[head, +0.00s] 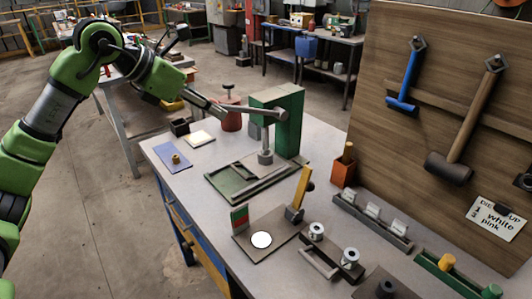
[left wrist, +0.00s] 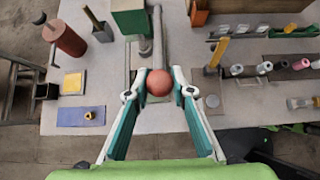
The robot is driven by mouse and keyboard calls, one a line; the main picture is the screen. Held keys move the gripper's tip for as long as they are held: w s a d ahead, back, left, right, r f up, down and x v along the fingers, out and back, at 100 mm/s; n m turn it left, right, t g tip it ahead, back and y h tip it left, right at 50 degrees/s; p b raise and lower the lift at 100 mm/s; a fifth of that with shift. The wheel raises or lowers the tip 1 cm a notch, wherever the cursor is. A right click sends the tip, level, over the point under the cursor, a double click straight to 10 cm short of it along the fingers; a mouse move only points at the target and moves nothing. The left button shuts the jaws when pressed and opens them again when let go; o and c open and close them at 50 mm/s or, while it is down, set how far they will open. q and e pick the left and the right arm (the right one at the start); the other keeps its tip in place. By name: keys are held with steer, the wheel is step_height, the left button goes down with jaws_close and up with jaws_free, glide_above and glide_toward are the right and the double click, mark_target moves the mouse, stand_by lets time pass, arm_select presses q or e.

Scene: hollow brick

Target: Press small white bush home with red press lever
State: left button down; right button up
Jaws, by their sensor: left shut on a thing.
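The green press (head: 288,120) stands on the bench with its grey ram (head: 265,157) pointing down over a dark green base (head: 235,182). Its grey lever (head: 250,110) reaches out to the left. In the left wrist view the lever's red ball knob (left wrist: 159,83) sits between the fingertips of my left gripper (left wrist: 160,88), which is shut on it. In the head view the left gripper (head: 212,106) is at the lever's outer end. White-silver bushes (head: 316,232) stand on a dark holder; I cannot tell whether one is under the ram. My right gripper is out of view.
A dark plate (head: 267,238) with a white disc and a tilted yellow handle (head: 300,188) lies in front of the press. A blue mat (head: 173,158) and a yellow-white pad (head: 200,138) lie at left. A red cylinder (left wrist: 66,39) stands nearby. A tool board (head: 430,110) rises at right.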

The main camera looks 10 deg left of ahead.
arm_select(q)
step_height(320, 180, down, 6)
steer(key=s+a+b, duration=0.1)
steer(key=b, duration=0.3)
steer(key=shift+s, duration=0.25)
stand_by(0.6)
steer(key=shift+f+b, duration=0.1)
steer(key=shift+b, duration=0.25)
